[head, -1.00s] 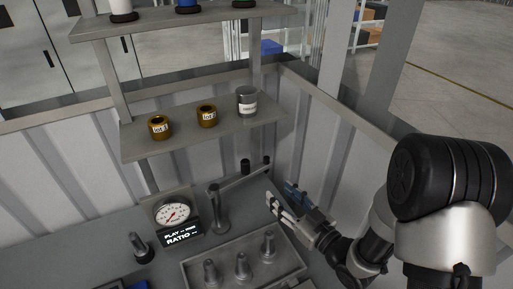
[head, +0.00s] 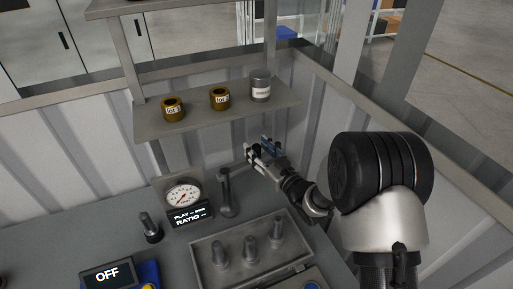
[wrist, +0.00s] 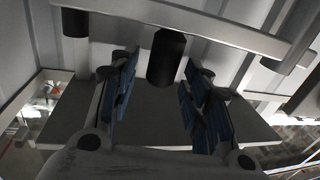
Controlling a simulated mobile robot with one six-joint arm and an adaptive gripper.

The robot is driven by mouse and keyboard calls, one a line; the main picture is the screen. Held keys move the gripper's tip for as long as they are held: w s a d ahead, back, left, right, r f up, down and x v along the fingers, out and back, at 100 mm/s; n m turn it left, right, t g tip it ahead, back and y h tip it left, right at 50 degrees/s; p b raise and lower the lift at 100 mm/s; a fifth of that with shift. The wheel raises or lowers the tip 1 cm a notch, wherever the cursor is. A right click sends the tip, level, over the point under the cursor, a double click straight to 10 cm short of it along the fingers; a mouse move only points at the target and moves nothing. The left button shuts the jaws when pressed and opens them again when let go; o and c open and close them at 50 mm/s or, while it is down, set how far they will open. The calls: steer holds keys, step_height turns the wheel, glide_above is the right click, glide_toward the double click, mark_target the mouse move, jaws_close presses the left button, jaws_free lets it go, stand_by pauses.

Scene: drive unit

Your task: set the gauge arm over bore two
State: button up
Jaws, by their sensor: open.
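The gauge arm (head: 240,171) is a grey bar on an upright post (head: 226,195), beside the dial gauge (head: 183,195). My gripper (head: 261,152) is at the bar's far right end and hides part of it. In the wrist view, the bar (wrist: 200,28) crosses the top, with a black knob (wrist: 167,57) between my two open blue-padded fingers (wrist: 160,85). Gaps show on both sides of the knob. I cannot tell which place is bore two.
A tray (head: 205,278) with several metal pegs (head: 249,250) stands in front of the post. A display reads OFF (head: 107,274). A shelf (head: 190,121) with two brass rings (head: 219,98) and a grey can (head: 260,88) is above.

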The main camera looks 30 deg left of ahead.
steer(key=shift+w+a, duration=0.35)
steer(key=shift+a, duration=0.2)
steer(key=shift+c, duration=0.5)
jaws_close()
